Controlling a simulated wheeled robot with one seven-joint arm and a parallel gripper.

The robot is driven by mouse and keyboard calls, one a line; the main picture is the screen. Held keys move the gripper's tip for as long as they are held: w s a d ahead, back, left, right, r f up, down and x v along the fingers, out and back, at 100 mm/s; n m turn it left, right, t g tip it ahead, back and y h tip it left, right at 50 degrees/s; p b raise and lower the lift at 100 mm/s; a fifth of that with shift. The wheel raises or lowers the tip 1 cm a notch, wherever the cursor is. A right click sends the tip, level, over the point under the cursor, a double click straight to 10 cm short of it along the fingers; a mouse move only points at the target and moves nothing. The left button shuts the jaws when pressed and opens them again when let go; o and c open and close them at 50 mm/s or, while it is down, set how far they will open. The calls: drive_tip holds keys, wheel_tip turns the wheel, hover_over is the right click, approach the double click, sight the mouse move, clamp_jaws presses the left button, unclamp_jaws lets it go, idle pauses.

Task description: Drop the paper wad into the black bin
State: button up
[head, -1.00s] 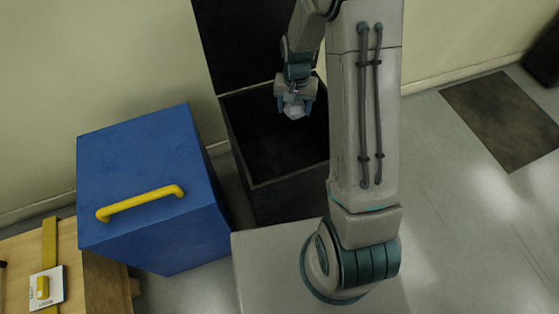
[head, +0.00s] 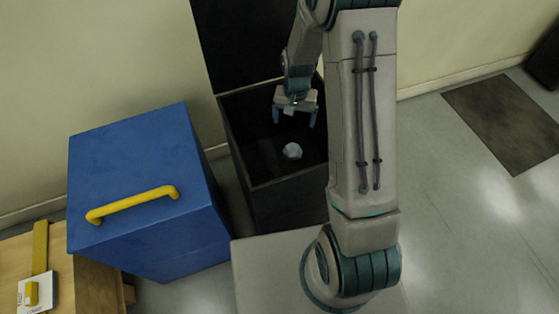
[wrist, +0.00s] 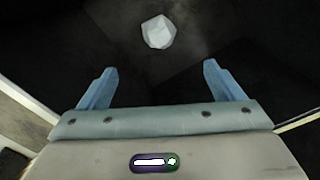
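The white paper wad (head: 292,151) is inside the open black bin (head: 290,192), apart from my gripper. It also shows in the wrist view (wrist: 159,32) beyond the fingertips, against the dark inside of the bin. I cannot tell whether it is falling or resting on the bottom. My gripper (head: 295,119) is over the bin opening with its blue fingers spread wide and nothing between them. In the wrist view my gripper (wrist: 160,77) is likewise open and empty. The bin's lid (head: 245,40) stands raised at the back.
A blue bin (head: 140,155) with a yellow handle (head: 133,204) on its closed top stands left of the black bin. A wooden table (head: 65,285) is at the lower left. A dark mat (head: 505,115) lies on the open floor at the right.

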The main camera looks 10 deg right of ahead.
wheel_tip(320, 180, up, 14)
drive_tip(key=p, duration=0.2)
drive_tip(key=shift+p, duration=0.35)
idle(0.4)
